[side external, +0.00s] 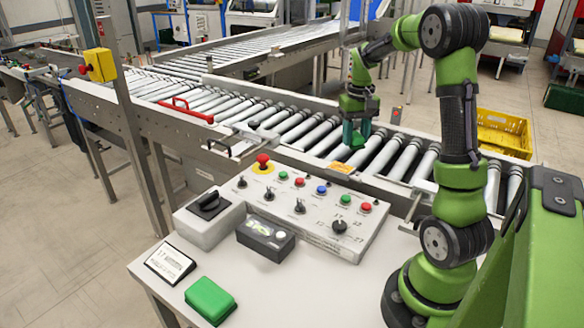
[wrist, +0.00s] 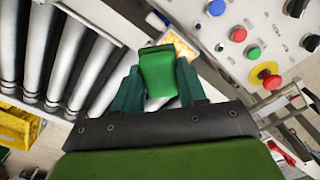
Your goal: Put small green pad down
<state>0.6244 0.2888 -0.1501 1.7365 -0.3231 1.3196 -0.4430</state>
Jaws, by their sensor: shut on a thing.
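My gripper (side external: 354,138) hangs over the conveyor rollers near their front rail, behind the control panel. In the wrist view my gripper (wrist: 158,88) is shut on a small green pad (wrist: 157,68), with a dark teal finger on each side of it. The pad stands out beyond the fingertips, clear of the panel. In the side view the held pad is too small to tell from the fingers. Another green pad (side external: 210,300) lies flat on the white table (side external: 290,300) at the front left.
The control panel (side external: 310,217) with buttons and knobs stands on the table. A black-topped grey box (side external: 208,220), a black meter box (side external: 265,238) and a label card (side external: 170,262) are near it. A yellow crate (side external: 503,133) is behind the conveyor. The table's front middle is bare.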

